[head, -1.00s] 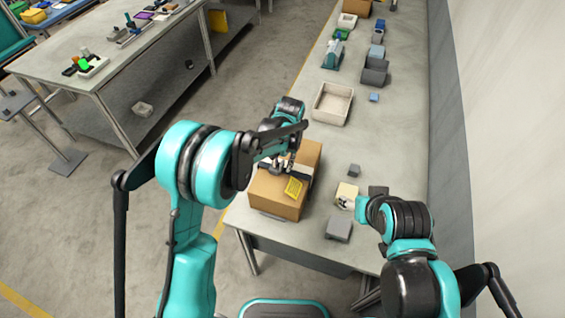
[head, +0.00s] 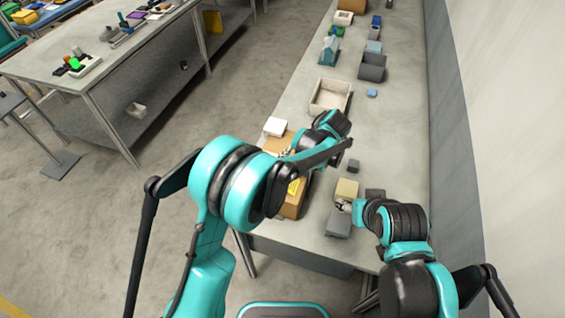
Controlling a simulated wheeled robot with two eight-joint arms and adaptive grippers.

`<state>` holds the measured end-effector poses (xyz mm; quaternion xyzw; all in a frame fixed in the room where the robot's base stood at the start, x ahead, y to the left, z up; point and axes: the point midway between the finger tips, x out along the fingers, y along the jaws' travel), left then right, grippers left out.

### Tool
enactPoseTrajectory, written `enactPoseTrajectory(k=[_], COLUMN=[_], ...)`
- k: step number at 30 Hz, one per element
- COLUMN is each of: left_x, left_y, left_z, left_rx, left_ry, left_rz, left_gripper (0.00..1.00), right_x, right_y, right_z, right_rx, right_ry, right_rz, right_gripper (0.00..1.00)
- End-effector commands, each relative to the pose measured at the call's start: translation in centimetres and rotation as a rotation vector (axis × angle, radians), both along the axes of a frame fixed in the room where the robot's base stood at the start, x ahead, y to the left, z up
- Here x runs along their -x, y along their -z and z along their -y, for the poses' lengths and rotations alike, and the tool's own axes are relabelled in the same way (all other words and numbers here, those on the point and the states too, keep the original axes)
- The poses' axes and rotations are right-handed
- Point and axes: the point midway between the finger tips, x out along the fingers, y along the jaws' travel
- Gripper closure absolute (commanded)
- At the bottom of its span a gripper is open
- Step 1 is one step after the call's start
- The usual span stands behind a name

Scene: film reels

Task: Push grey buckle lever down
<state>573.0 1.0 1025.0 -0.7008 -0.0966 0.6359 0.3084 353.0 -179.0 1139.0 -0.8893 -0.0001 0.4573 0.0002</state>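A tan cardboard box (head: 292,211) with a yellow label (head: 294,188) sits near the front of the right-hand bench. My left arm hides much of it. I cannot make out a grey buckle lever in this view. My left gripper (head: 287,154) is over the far part of the box; its fingers are small and partly hidden, so its opening and any contact are unclear. My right gripper (head: 344,205) is low beside a beige block (head: 346,189) and a grey box (head: 339,224). Its fingertips are too small to read.
A white block (head: 275,126) is beyond the cardboard box. A cream tray (head: 330,97), a small grey block (head: 353,165) and grey bins (head: 372,67) stand along the bench (head: 400,130). A wall (head: 475,120) is on the right.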

Motion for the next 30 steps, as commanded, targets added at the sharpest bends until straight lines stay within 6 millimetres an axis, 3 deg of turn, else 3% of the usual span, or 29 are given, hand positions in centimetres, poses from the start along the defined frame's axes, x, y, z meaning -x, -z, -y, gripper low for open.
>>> enactPoseTrajectory(k=[7,9,10,22,30], left_x=[0.1,0.1,0.0,0.1,1.1], left_y=[0.0,0.0,0.0,-0.6,-5.1], left_z=[0.1,0.0,0.0,0.4,3.3], left_rx=[0.002,0.002,0.002,0.003,0.002], left_ry=[-0.001,0.000,0.000,0.001,0.003], left_rz=[-0.001,-0.002,-0.002,-0.001,-0.001], left_gripper=[1.00,0.75,0.70,0.70,0.70], right_x=[0.0,0.0,0.0,0.0,0.0], right_y=[-0.1,-0.1,-0.1,-0.1,-0.1], right_z=[0.0,0.0,0.0,0.0,0.0], right_rx=[0.000,0.000,0.000,0.000,0.000], right_ry=[0.000,0.000,0.000,0.000,0.000], right_rz=[0.000,0.000,0.000,0.000,0.000], right_gripper=[0.41,0.41,0.41,0.41,0.41])
